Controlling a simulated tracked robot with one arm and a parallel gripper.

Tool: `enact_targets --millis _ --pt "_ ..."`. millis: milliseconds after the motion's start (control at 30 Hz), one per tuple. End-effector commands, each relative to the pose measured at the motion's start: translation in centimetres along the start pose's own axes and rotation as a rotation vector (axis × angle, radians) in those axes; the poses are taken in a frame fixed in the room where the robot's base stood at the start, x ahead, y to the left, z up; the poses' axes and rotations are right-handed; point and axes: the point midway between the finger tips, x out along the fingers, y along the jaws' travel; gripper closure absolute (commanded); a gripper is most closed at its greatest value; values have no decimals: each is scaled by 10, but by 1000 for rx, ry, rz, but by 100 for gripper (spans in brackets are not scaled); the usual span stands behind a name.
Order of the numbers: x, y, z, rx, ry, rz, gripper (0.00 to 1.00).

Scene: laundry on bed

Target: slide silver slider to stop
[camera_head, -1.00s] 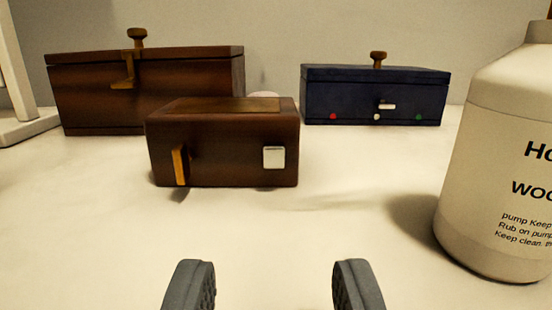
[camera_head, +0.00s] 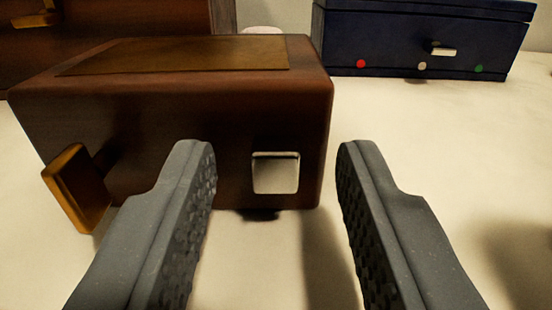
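A small brown wooden box (camera_head: 130,120) stands close in front of me. On the right of its front face is a silver square piece (camera_head: 276,173). A thin silver bar (camera_head: 445,51) also sits on the front of a dark blue box (camera_head: 400,40) at the back right, above red, white and green dots. I cannot tell for sure which of the two is the slider. My gripper (camera_head: 277,150) is open and empty. In the picture its fingers lie on either side of the silver square, apart from it.
An orange-brown wooden lever (camera_head: 78,188) sticks out from the left of the small box's front. A larger brown box (camera_head: 110,35) stands behind it at the left. The pale surface (camera_head: 450,150) is clear at the right.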

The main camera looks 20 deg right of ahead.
Motion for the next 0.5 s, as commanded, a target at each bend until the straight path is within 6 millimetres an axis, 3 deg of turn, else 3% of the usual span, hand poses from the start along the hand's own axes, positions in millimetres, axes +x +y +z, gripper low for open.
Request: enact_targets --millis 167,200,333,500 --pt "0 0 0 -1 0 0 64" --pt "0 0 0 -1 -1 0 66" --pt "0 0 0 -1 -1 0 100" --pt "0 -1 0 0 -1 0 100"
